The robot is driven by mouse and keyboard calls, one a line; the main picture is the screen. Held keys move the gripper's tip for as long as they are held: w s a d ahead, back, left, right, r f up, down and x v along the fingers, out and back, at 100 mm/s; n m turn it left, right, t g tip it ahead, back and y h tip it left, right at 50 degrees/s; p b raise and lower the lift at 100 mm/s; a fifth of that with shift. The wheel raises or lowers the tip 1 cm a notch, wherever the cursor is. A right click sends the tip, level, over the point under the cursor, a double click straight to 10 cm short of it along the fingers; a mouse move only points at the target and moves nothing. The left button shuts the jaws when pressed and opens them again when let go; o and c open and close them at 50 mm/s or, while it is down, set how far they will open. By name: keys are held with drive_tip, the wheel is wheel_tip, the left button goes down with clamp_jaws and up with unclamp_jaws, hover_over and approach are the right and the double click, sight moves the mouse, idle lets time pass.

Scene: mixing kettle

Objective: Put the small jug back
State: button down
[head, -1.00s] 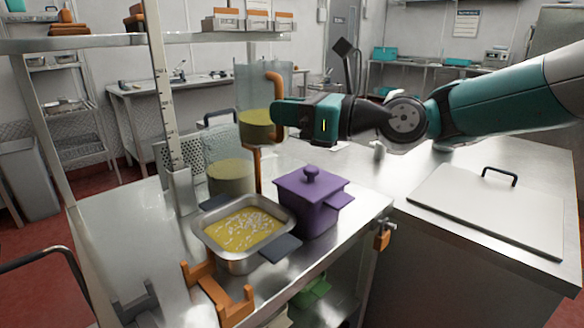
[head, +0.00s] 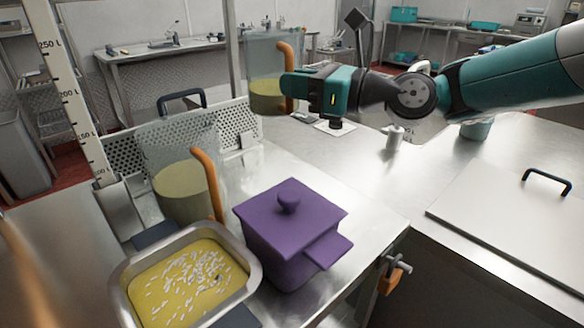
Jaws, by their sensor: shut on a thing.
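A clear jug (head: 266,97) with an orange handle and yellow-green liquid hangs upright in the air above the far side of the steel worktop. My gripper (head: 291,84) is shut on this jug at its orange handle, at the jug's right side. A second clear jug (head: 182,192), also with an orange handle and yellow-green liquid, stands on the worktop at left and looks larger. The held jug seems to be the small one. My fingertips are partly hidden by the handle.
A steel pan (head: 255,268) of yellow liquid with white bits and a lidded purple pot (head: 290,235) stand in front. A measuring post (head: 68,90) rises at left. The worktop (head: 350,170) right of the panel is mostly clear.

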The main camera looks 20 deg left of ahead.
wheel_tip(320, 180, down, 16)
drive_tip(key=shift+a+f+b, duration=0.1)
drive_tip(key=shift+f+b, duration=0.1)
drive_tip(key=shift+b, duration=0.8)
drive_tip(key=shift+f, duration=0.1)
drive_tip(key=c, duration=1.1)
unclamp_jaws()
drive_tip(key=shift+f, duration=0.1)
drive_tip(key=d+b, duration=0.1)
drive_tip(key=d, duration=0.5)
drive_tip(key=s+d+b, duration=0.1)
drive_tip(key=d, duration=0.3)
drive_tip(key=shift+f+b, duration=0.3)
drive_tip(key=shift+s+d+r+b, duration=0.15)
drive_tip(key=shift+d+b, duration=0.7)
drive_tip(key=shift+b, duration=0.2)
drive_tip(key=shift+d+r, duration=0.15)
